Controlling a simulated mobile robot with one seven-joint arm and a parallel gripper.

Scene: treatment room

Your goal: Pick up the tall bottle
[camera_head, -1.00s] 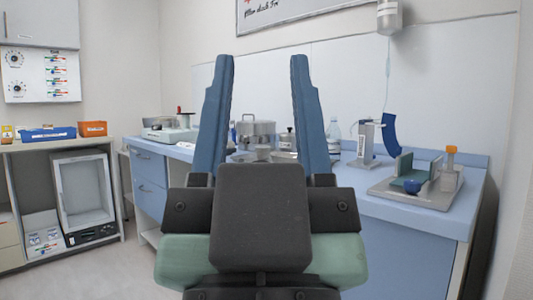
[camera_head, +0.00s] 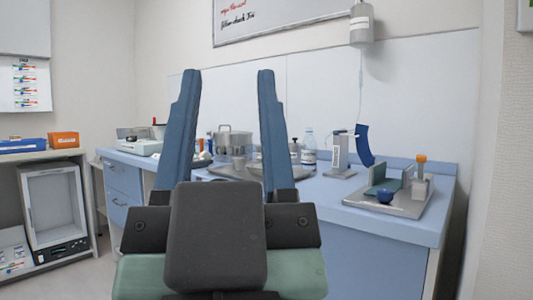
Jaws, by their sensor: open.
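A clear bottle (camera_head: 309,150) with a pale cap and a light label stands upright toward the back of the blue counter (camera_head: 398,226). It is the tallest bottle I see on the counter. My gripper (camera_head: 228,72) is open and empty, its two blue fingers pointing up in the picture in front of the counter. The bottle shows just right of my right finger, apart from it in the picture. My fingers and wrist hide part of the counter.
A metal pot (camera_head: 234,142) shows between my fingers. A white stand with a blue curved part (camera_head: 364,146) is right of the bottle, and a tray (camera_head: 404,206) with blocks farther right. A grey container (camera_head: 361,26) hangs above. A shelf unit with a white cabinet (camera_head: 53,207) stands left.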

